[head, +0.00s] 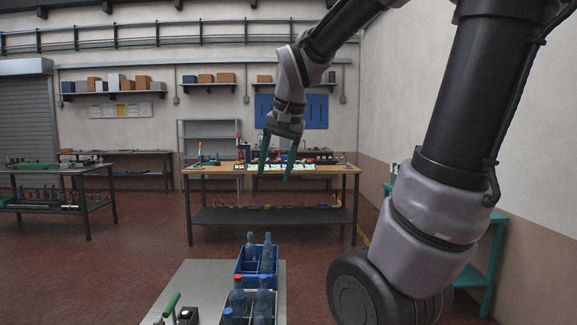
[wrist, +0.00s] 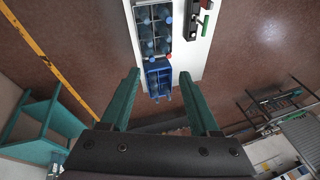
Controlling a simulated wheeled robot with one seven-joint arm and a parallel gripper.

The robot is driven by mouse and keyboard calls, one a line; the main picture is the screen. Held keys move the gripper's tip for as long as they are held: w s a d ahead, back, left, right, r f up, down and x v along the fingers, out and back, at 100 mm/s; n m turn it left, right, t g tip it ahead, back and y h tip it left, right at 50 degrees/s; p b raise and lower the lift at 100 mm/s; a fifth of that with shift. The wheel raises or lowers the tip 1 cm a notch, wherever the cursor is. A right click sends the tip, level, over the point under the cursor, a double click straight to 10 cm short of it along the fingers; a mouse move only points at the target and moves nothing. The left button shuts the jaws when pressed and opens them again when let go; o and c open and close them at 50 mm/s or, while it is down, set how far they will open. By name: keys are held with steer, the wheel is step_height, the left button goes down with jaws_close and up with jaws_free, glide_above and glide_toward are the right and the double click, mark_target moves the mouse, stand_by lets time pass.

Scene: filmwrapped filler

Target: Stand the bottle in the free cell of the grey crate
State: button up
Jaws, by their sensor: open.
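The grey crate (head: 281,308) is at the bottom of the head view, cut off by the picture edge. Bottles stand in it, among them a red-capped bottle (head: 238,297) and a blue-capped bottle (head: 263,300). It also shows at the top of the wrist view (wrist: 135,14), with several bottles; I cannot tell which cell is free. Behind it a blue crate (head: 245,281) holds bluish bottles (head: 267,256); it also shows in the wrist view (wrist: 158,66). My gripper (head: 275,174) is open and empty, high above the crates and apart from them. Its green fingers frame the blue crate in the wrist view (wrist: 160,76).
Both crates sit on a pale bench (head: 190,281). A green-handled tool (head: 171,305) lies left of them. Farther back are a lit wooden workbench (head: 215,170) and a left workbench (head: 60,170). A teal stand (head: 490,235) is at the right. Open floor lies between.

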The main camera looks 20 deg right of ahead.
steer(key=s+r+n+t+y, duration=0.1)
steer(key=s+n+t, duration=0.1)
steer(key=s, duration=0.6)
steer(key=shift+r+n+t, duration=0.25)
steer(key=shift+n+t, duration=0.05)
steer(key=shift+t, duration=0.2)
steer(key=shift+w, duration=0.1)
